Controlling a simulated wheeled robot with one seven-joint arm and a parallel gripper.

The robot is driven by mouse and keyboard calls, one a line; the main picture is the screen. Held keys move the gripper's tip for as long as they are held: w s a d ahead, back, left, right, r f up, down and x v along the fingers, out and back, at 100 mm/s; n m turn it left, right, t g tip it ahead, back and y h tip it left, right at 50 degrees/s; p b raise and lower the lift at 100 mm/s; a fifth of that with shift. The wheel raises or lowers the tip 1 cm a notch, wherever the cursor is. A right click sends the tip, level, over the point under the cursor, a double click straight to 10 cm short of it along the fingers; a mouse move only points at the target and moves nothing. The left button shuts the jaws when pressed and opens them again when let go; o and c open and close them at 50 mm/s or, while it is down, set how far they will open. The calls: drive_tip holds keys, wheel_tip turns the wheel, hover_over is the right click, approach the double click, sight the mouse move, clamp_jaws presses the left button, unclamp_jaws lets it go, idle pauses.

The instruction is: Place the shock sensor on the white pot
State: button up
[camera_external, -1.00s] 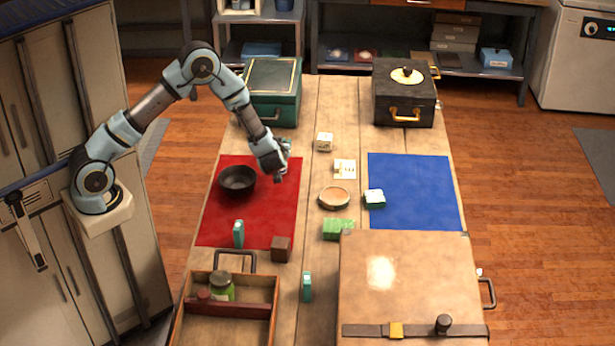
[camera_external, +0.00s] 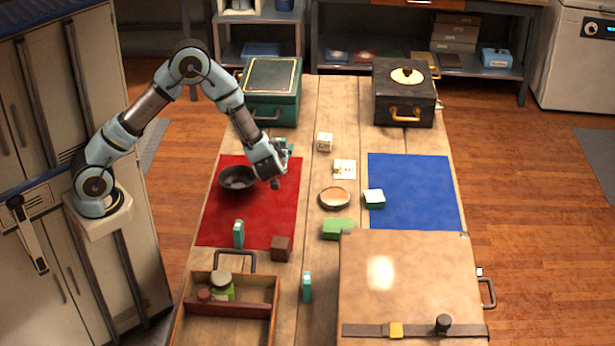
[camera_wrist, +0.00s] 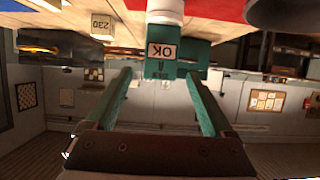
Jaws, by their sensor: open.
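My gripper (camera_external: 284,150) is over the far right corner of the red mat. In the wrist view, which is upside down, its two teal fingers (camera_wrist: 158,76) stand apart. A white cylinder (camera_wrist: 165,10), likely the white pot, shows at the top edge, lined up with the labelled piece. They seem to meet, but I cannot tell whether the piece rests on it.
A black bowl (camera_external: 237,179) stands on the red mat (camera_external: 222,222), close to my gripper. A green chest (camera_external: 272,80) and a black chest (camera_external: 404,88) stand at the back. A round dish (camera_external: 335,197) and small blocks lie mid-table. The blue mat (camera_external: 412,185) is mostly clear.

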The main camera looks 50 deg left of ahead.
drive_tip(key=d+r+m+t+h, duration=0.2)
drive_tip(key=d+r+m+h, duration=0.25)
drive_tip(key=h, duration=0.25)
drive_tip(key=s+a+m+g+h, duration=0.1)
drive_tip(key=s+m+g+h, duration=0.15)
drive_tip(key=s, duration=0.35)
drive_tip(key=s+a+f+m+g, duration=0.1)
drive_tip(key=s+a+g, duration=0.2)
drive_tip(key=s, duration=0.7)
drive_tip(key=s+a+f+m+g, duration=0.1)
drive_tip(key=s+a+m+g, duration=0.1)
drive_tip(key=s+a+g, duration=0.2)
drive_tip(key=s+a, duration=0.3)
drive_tip(key=s, duration=0.3)
drive_tip(key=shift+f, duration=0.25)
